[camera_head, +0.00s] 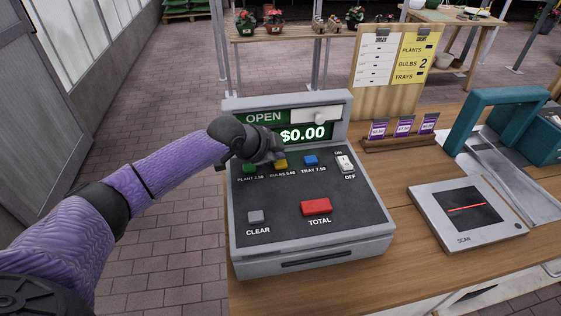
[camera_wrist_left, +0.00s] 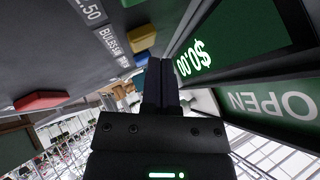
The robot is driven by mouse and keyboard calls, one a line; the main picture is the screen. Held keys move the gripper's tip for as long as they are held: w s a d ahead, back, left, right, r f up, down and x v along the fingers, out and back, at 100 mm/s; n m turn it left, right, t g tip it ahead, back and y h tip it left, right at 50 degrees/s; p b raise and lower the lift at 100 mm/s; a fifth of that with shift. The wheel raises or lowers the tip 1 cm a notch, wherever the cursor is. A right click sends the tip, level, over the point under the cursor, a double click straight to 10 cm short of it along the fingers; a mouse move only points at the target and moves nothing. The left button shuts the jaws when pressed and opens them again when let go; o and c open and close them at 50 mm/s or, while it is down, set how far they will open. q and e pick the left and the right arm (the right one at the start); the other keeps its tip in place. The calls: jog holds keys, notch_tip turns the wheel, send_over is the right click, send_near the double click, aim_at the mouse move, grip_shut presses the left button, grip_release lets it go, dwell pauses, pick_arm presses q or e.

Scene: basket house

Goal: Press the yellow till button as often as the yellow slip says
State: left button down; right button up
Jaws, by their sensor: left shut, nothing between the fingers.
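The grey till (camera_head: 300,225) stands on the wooden counter, its display (camera_head: 303,133) reading $0.00. The yellow button (camera_head: 281,164), labelled BULBS, is between the green and blue buttons and partly covered by my left gripper. My left gripper (camera_head: 276,155) is shut and empty, right over or beside the yellow button. In the left wrist view the yellow button (camera_wrist_left: 141,40) shows close to the shut fingers (camera_wrist_left: 160,65); I cannot tell whether they touch it. The yellow slip (camera_head: 416,52) on the board lists plants, bulbs and trays, with 2 at bulbs. My right gripper is out of view.
The till also has a green button (camera_head: 250,168), a blue button (camera_head: 310,160), an ON/OFF switch (camera_head: 345,163), a grey CLEAR button (camera_head: 255,217) and a red TOTAL button (camera_head: 316,207). A scanner (camera_head: 468,212) and a small card rack (camera_head: 398,141) are to the right.

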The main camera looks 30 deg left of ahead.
aim_at(277, 164)
pick_arm(q)
jog(key=shift+f, duration=0.35)
jog(key=shift+f, duration=0.45)
dwell(0.4)
dwell(0.4)
jog(key=shift+r+p, duration=0.65)
jog(key=shift+r, duration=0.25)
notch_tip(277, 164, up, 5)
jog(key=p, duration=0.5)
jog(key=shift+r, duration=0.15)
jog(key=shift+f, duration=0.2)
dwell(1.6)
